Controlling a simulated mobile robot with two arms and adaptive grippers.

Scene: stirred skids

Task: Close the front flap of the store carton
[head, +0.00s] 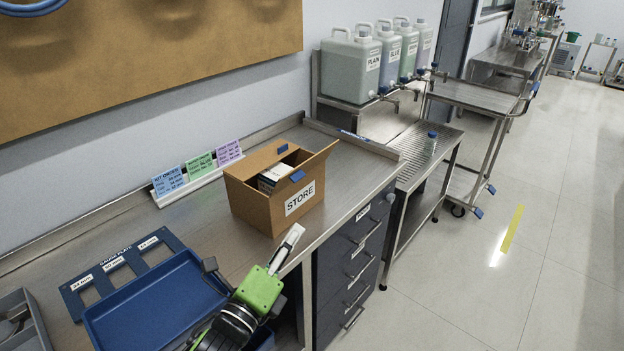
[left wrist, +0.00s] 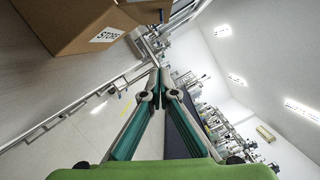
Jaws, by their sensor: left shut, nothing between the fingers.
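The brown store carton (head: 258,208) stands on the steel bench, with a STORE label on its front face. Its top is partly open. A white box (head: 273,177) shows inside. My left gripper (head: 294,232) is shut and empty, just in front of the carton near its lower front, apart from it as far as I can tell. In the left wrist view the carton (left wrist: 65,35) is at the upper left, beside the closed fingertips (left wrist: 158,78).
A blue tray (head: 160,305) and a blue gauge plate (head: 75,292) lie at the left. Coloured cards (head: 198,165) stand behind the carton. Drawers (head: 350,265) are below the bench front. The bench right of the carton is clear.

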